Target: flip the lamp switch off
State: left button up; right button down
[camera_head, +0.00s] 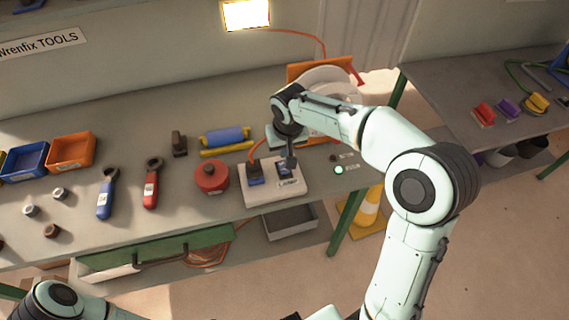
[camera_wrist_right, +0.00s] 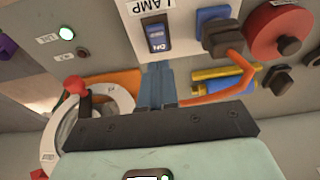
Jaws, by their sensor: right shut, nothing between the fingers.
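The lamp switch is a blue rocker (camera_wrist_right: 158,35) marked ON, beside a LAMP label (camera_wrist_right: 151,6). It sits on a white switch plate (camera_head: 259,195) at the bench's front edge. A lit lamp (camera_head: 246,15) glows on the back wall. My right gripper (camera_head: 291,163) points down over the switch and partly hides it in the head view. In the right wrist view its fingers (camera_wrist_right: 157,68) are shut and empty, with tips close to the rocker's near end; I cannot tell whether they touch. Only part of my left arm shows, without its gripper.
A blue socket with a dark plug (camera_wrist_right: 222,36) and orange cord sits beside the switch. A red round object (camera_head: 210,177) stands left of the plate. A green indicator light (camera_head: 340,170) is to the right.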

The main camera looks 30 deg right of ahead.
aim_at(284, 170)
pick_arm(q)
jog(key=shift+s+f, duration=0.1)
jog(key=shift+f, duration=0.05)
pick_arm(e)
jog(key=x, duration=0.2)
jog(key=s+x, duration=0.1)
jog(key=x, duration=0.4)
jog(key=shift+s+a+f, duration=0.2)
jog(key=f+b, duration=0.1)
jog(key=b, duration=0.1)
jog(key=shift+f+t+b, duration=0.25)
jog(key=shift+t+b, duration=0.05)
jog(key=shift+b, duration=0.1)
jog(key=shift+s+r, duration=0.45)
jog(key=shift+s, duration=0.15)
jog(key=shift+w, duration=0.65)
jog(key=shift+w+d+r+p, duration=0.1)
jog(key=shift+w+r+p, duration=0.1)
jog(key=shift+p, duration=0.1)
jog(key=shift+w, duration=0.35)
pick_arm(q)
jog(key=shift+s+f, duration=0.95)
jog(key=shift+f, duration=0.2)
